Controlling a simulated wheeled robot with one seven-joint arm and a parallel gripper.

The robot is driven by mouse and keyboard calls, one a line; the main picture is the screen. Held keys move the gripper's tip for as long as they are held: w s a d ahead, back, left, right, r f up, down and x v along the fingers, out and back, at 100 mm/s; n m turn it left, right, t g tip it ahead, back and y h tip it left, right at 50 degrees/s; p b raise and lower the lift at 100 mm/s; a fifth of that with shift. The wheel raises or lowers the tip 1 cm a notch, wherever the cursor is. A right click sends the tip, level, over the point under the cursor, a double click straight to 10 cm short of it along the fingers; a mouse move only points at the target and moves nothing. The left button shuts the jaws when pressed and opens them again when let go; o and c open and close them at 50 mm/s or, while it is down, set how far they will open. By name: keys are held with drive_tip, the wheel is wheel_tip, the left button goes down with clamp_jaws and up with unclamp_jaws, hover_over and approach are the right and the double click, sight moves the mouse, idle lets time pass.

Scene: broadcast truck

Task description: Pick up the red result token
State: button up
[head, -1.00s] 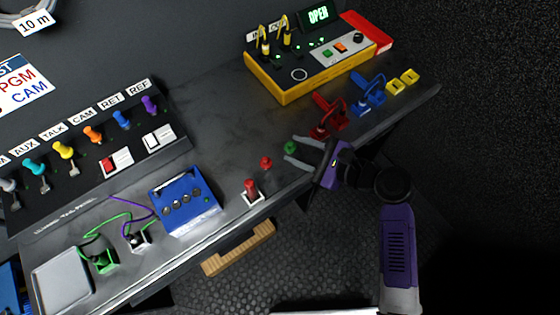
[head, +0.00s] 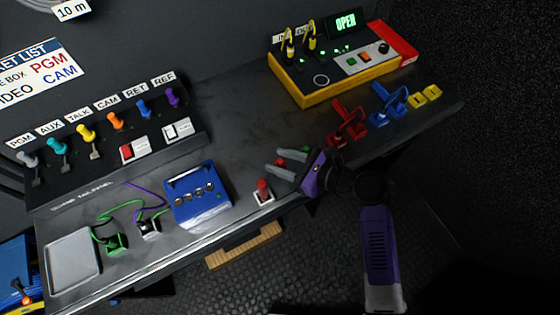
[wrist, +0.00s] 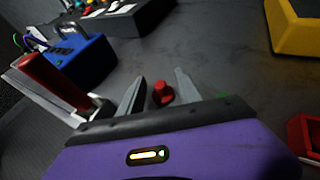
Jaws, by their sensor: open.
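The red result token (head: 281,162) is a small red knob-like piece on the dark desk top. In the head view it is partly hidden by my fingers. In the wrist view the red token (wrist: 162,92) shows between my two fingertips, with bare desk around it. My gripper (head: 290,162) is open, with one finger on each side of the token. I cannot tell whether either finger touches it. The gripper also shows in the wrist view (wrist: 159,88).
A red-handled lever (head: 263,188) on a white base stands close left of my gripper. A blue box (head: 198,198) is further left. Red (head: 347,124) and blue (head: 388,103) devices sit right, below a yellow-sided console (head: 345,92). A bit of green (wrist: 222,95) shows by the right finger.

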drive_tip(key=shift+w+a+f, duration=0.1)
drive_tip(key=shift+a, duration=0.05)
clamp_jaws()
idle(0.4)
